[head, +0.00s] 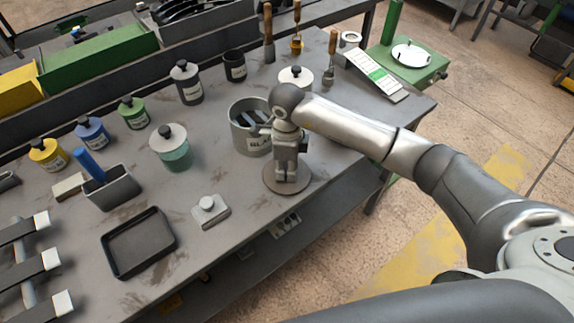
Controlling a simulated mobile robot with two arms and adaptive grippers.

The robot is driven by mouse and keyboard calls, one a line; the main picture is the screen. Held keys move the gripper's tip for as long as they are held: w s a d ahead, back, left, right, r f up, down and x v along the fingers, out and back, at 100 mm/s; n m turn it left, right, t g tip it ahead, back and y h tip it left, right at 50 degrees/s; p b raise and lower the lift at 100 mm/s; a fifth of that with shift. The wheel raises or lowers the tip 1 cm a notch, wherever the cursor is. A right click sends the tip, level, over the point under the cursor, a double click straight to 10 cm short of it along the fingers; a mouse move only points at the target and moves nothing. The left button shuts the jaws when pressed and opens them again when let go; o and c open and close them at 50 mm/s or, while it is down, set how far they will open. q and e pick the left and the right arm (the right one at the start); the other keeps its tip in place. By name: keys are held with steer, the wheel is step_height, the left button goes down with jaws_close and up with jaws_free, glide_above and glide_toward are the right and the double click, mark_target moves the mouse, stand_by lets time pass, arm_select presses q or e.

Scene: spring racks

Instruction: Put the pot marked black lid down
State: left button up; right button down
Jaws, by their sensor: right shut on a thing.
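The pot marked black (239,142) stands upright on the grey bench with its top uncovered. Its label is partly hidden by my right gripper, and dark and bluish pieces show inside. My right gripper (287,179) points down just right of the pot, shut on a round grey-brown lid (303,183). The lid looks flat and level, near the bench's front edge. I cannot tell whether it touches the bench. Its knob is hidden between the fingers. My left gripper is not in view.
A green jar (174,153), a dark labelled bottle (188,86) and a white-lidded pot (296,76) stand nearby. Brushes (268,35) stand behind. Bare bench lies between the dish and the pot.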

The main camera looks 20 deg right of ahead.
steer(key=shift+f, duration=0.2)
steer(key=c, duration=1.2)
jaws_free()
steer(key=shift+r, duration=0.1)
steer(key=shift+r+p, duration=0.3)
step_height(320, 180, up, 12)
steer(key=b, duration=0.3)
steer(key=shift+b, duration=0.3)
steer(key=shift+f, duration=0.15)
